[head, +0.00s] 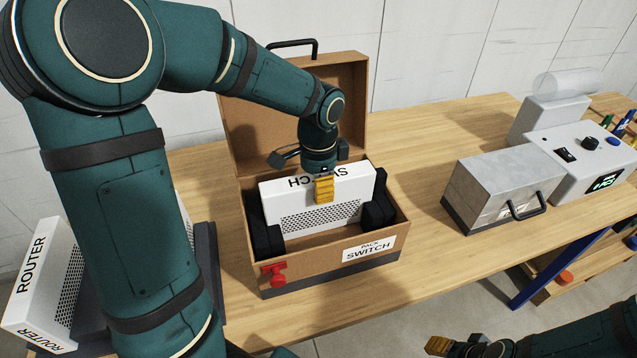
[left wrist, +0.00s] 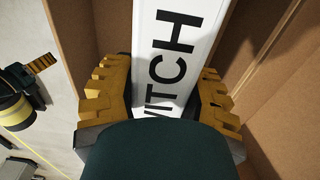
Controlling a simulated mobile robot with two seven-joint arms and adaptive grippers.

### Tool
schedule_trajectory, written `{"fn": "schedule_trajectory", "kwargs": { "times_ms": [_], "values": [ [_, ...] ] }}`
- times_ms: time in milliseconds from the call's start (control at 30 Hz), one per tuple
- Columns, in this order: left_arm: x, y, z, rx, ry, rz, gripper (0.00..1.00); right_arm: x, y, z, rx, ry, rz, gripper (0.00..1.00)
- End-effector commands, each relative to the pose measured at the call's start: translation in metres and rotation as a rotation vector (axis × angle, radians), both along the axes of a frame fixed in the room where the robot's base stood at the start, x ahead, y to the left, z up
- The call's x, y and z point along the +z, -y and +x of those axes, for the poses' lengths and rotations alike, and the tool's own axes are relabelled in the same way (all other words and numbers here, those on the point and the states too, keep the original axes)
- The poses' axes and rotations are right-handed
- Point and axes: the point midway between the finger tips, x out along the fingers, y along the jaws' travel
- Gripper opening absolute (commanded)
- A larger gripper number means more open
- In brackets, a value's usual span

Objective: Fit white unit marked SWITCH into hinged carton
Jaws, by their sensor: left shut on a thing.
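The white unit marked SWITCH (head: 313,206) stands upright inside the open hinged carton (head: 402,238), between black foam blocks (head: 266,237). The carton's lid (head: 345,110) stands raised at the back. My left gripper (head: 324,188) is above the carton, shut on the unit's top edge. In the left wrist view its yellow fingers (left wrist: 160,100) sit on both sides of the white unit (left wrist: 173,60). My right gripper (head: 457,345) is low at the bottom edge, away from the carton; its jaw opening is unclear.
A white ROUTER unit (head: 38,285) stands at the left, partly behind my left arm. Bare wooden table (head: 425,150) lies between the carton and the grey box.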

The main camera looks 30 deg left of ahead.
Motion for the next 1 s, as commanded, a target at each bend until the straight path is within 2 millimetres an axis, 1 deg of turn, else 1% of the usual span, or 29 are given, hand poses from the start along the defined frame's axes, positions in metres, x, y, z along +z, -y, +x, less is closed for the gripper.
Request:
{"fn": "schedule_trajectory", "kwargs": {
  "times_ms": [333,367,400,433,467,800,867,1000],
  "values": [
    [-0.007,0.000,0.001,0.000,0.003,0.000,0.04,-0.006,0.000,-0.001,0.002,-0.003,0.000,0.47],
    [-0.007,0.000,0.001,0.000,0.003,0.000,0.53,-0.006,0.000,-0.001,0.002,-0.003,0.000,0.47],
    [-0.006,0.000,0.001,0.000,0.003,0.000,0.67,-0.005,0.000,-0.001,0.002,-0.003,0.000,0.47],
    [-0.006,0.000,0.001,0.000,0.003,0.000,0.78,-0.005,0.000,-0.001,0.002,-0.003,0.000,0.47],
    [-0.006,0.000,0.001,0.000,0.003,0.000,0.82,-0.005,0.000,-0.001,0.002,-0.003,0.000,0.47],
    [-0.005,0.000,0.000,0.000,0.000,0.000,0.82,-0.005,0.000,-0.001,0.002,-0.002,0.000,0.47],
    [-0.001,0.000,0.000,0.001,0.002,-0.001,0.82,-0.005,0.000,-0.001,0.002,-0.002,0.000,0.47],
    [0.019,0.000,0.001,0.001,0.005,0.000,0.82,-0.005,0.000,-0.001,0.002,-0.002,0.000,0.47]
  ]
}}
